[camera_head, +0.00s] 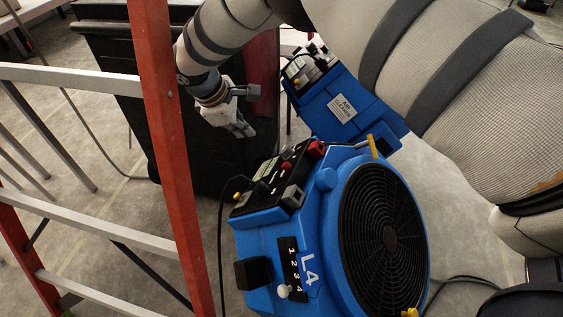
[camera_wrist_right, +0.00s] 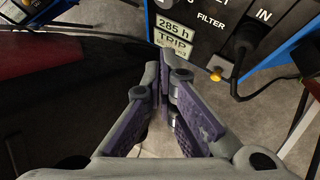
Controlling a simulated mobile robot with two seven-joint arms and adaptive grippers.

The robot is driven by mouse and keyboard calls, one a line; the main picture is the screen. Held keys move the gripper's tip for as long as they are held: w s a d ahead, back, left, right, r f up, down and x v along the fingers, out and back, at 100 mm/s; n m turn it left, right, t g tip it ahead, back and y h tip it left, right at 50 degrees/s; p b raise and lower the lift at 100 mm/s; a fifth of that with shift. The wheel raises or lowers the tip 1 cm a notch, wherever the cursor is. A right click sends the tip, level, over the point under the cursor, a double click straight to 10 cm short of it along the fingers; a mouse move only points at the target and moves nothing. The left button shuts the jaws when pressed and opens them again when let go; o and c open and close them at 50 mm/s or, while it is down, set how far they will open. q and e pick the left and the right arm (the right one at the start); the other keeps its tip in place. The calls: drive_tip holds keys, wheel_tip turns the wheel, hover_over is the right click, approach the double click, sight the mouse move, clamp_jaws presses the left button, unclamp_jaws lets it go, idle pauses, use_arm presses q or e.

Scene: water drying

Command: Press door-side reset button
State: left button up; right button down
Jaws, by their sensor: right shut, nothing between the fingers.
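A blue air mover (camera_head: 330,180) marked L4 stands on the floor at the middle of the head view, with a black control panel (camera_head: 262,190) on top. In the right wrist view the panel (camera_wrist_right: 228,50) shows a 285 h display, a TRIP display (camera_wrist_right: 174,45), and the words FILTER and IN. A small yellow button (camera_wrist_right: 216,74) sits at its lower edge; a yellow button (camera_head: 237,197) also shows in the head view. My right gripper (camera_head: 246,131) is shut and empty, apart from the panel. Its fingertips (camera_wrist_right: 172,52) are just below the TRIP display. My left gripper is not in view.
A second blue machine (camera_head: 340,105) labelled air cleaner stands behind. A black cable (camera_wrist_right: 240,55) plugs in beside the yellow button.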

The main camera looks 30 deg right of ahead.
sight(286, 166)
drive_tip(key=shift+s, duration=0.1)
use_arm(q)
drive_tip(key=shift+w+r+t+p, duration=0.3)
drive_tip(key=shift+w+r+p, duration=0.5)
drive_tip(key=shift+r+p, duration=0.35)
use_arm(e)
drive_tip(key=shift+s+d+f, duration=0.55)
drive_tip(key=shift+s+f, duration=0.35)
drive_tip(key=shift+f, duration=0.1)
drive_tip(key=shift+s+d+f, duration=0.55)
drive_tip(key=shift+s+f, duration=0.3)
drive_tip(key=shift+f, duration=0.1)
drive_tip(key=shift+s+d+f, duration=0.55)
drive_tip(key=shift+s+f, duration=0.35)
drive_tip(key=shift+f, duration=0.1)
drive_tip(key=shift+s+d+f, duration=0.1)
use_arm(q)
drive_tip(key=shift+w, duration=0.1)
use_arm(e)
drive_tip(key=shift+s+d+f, duration=0.1)
drive_tip(key=shift+s+f, duration=0.05)
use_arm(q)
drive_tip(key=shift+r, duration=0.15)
use_arm(e)
drive_tip(key=shift+s+d+f, duration=0.15)
drive_tip(key=shift+s+f, duration=0.2)
drive_tip(key=shift+f, duration=0.05)
drive_tip(key=shift+w+a+r, duration=0.35)
drive_tip(key=shift+w+r, duration=0.25)
drive_tip(key=shift+r, duration=0.05)
